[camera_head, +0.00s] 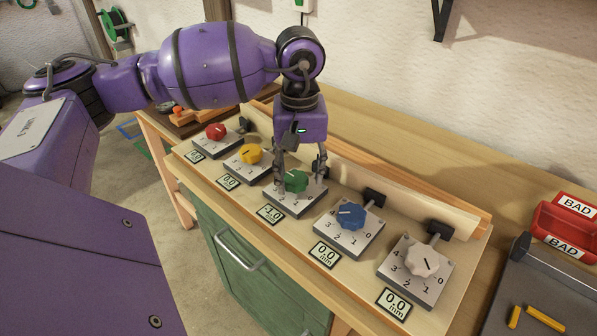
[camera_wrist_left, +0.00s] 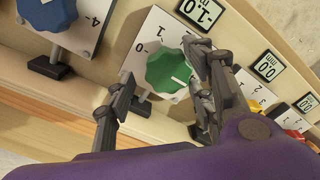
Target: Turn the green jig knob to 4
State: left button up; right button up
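The green knob (camera_head: 296,181) sits on a grey dial plate in the middle of a row of jig knobs. My left gripper (camera_head: 301,177) is down over it, one finger on each side. In the left wrist view the green knob (camera_wrist_left: 168,70) lies between the fingers of the left gripper (camera_wrist_left: 158,80). One finger is close to or touching the knob; a gap shows at the other, so the gripper looks open. A white pointer line shows on the knob, but the number it points to is unclear. The display (camera_head: 271,214) by this dial reads -1.0. My right gripper is not in view.
Red (camera_head: 216,131) and yellow (camera_head: 250,154) knobs stand left of the green one, blue (camera_head: 351,216) and white (camera_head: 422,261) ones right. Their readable displays show 0.0. Dark clamps stand behind the dials. A red BAD bin (camera_head: 568,222) is at far right.

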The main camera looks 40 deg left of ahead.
aim_at(299, 177)
pick_arm(q)
jog(key=shift+s+f, duration=0.1)
jog(key=shift+r, duration=0.2)
notch_tip(299, 177, up, 12)
jog(key=shift+f, duration=0.15)
jog(key=shift+f, duration=0.1)
dwell(0.6)
